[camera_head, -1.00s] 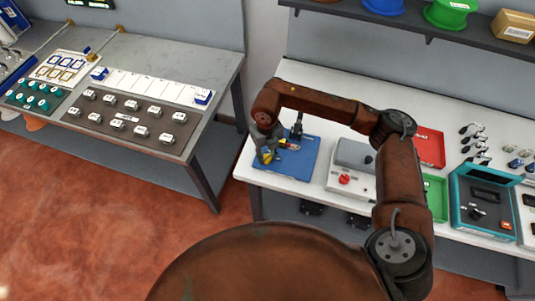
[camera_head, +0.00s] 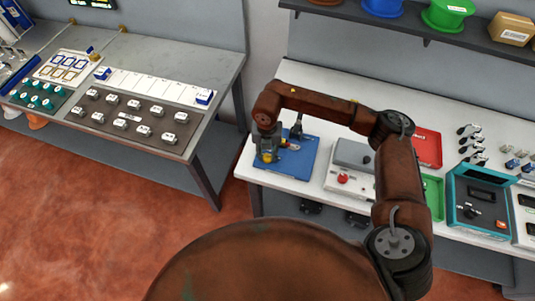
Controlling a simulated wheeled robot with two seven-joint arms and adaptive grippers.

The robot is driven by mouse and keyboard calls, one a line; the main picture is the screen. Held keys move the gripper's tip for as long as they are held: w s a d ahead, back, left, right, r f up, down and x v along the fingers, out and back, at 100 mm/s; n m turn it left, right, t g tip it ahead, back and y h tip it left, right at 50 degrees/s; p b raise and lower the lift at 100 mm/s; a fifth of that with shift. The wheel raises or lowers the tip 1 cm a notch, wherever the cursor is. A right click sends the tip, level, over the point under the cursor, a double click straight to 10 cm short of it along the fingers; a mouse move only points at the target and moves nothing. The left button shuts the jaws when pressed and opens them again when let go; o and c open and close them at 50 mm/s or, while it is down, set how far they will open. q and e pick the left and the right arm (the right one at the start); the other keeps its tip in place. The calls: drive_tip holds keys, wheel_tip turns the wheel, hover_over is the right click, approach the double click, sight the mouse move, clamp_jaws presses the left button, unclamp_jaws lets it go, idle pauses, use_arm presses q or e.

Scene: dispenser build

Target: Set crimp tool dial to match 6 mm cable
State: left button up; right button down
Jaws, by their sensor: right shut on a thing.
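The crimp tool sits on a blue mat (camera_head: 298,162) at the left end of the white bench. My right gripper (camera_head: 268,155) points down over the left part of this mat, shut on the tool's dial area; its fingers hide most of what they hold. A yellow part (camera_head: 267,158) shows at the fingertips, and a small red-and-yellow part (camera_head: 291,146) shows just right of them. A dark upright piece (camera_head: 297,130) stands at the mat's back. The dial's setting is too small to read. My left gripper is not in view.
Right of the mat stand a grey-and-white device with a red knob (camera_head: 342,178), a red tray (camera_head: 427,149), a green tray (camera_head: 433,196) and a teal case (camera_head: 483,203). A grey table (camera_head: 215,80) with several labelled blocks stands at the left, across a floor gap.

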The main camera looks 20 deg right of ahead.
sight(267, 155)
drive_tip(key=shift+w+r, duration=0.1)
drive_tip(key=c, duration=1.6)
unclamp_jaws()
wheel_tip(267, 155, up, 12)
